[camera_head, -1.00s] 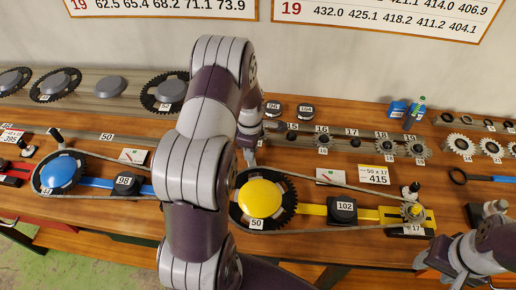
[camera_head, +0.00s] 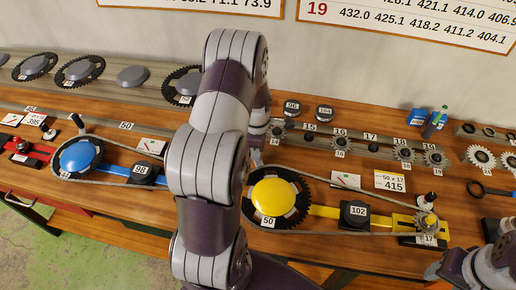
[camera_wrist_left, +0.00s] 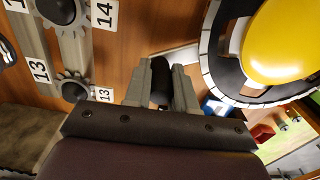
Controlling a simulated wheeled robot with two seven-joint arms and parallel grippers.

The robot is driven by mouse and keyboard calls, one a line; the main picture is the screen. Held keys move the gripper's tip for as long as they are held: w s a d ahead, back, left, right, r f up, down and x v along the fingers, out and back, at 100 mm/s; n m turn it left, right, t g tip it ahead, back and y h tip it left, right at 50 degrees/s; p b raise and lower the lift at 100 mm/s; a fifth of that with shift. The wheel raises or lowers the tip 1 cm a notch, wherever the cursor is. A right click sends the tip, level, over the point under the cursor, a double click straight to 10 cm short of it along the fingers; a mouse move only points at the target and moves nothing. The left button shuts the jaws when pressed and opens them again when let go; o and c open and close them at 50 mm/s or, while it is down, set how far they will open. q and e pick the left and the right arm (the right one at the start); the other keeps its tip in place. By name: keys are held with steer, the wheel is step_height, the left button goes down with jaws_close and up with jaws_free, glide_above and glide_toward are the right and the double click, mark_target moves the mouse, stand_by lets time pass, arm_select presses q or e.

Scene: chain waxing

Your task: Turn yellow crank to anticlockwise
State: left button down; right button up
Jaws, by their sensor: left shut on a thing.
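The yellow crank (camera_head: 272,197) is a round yellow hub on a dark toothed ring marked 50, right of my left arm in the head view. Its hub and ring edge also show at the upper right of the left wrist view (camera_wrist_left: 287,42). My left gripper (camera_wrist_left: 160,75) is shut on a dark upright handle (camera_wrist_left: 160,82) beside the ring. In the head view my left arm hides much of this gripper and the ring's left side. My right gripper (camera_head: 446,268) is partly in view at the lower right; its jaws are unclear.
A chain runs from the yellow crank to a small sprocket (camera_head: 427,222) marked 17. A black block (camera_head: 354,213) marked 102 stands between them. A blue crank (camera_head: 80,156) is at the left. Sprockets line the rail behind, and a ring tool (camera_head: 477,188) lies at the right.

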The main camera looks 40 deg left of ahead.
arm_select(q)
steer(key=shift+w+r, duration=0.15)
steer(key=c, duration=0.9)
jaws_free()
step_height(320, 180, up, 12)
steer(key=b, duration=0.2)
steer(key=shift+f+b, duration=0.2)
steer(key=shift+b, duration=0.1)
steer(key=shift+r, duration=0.5)
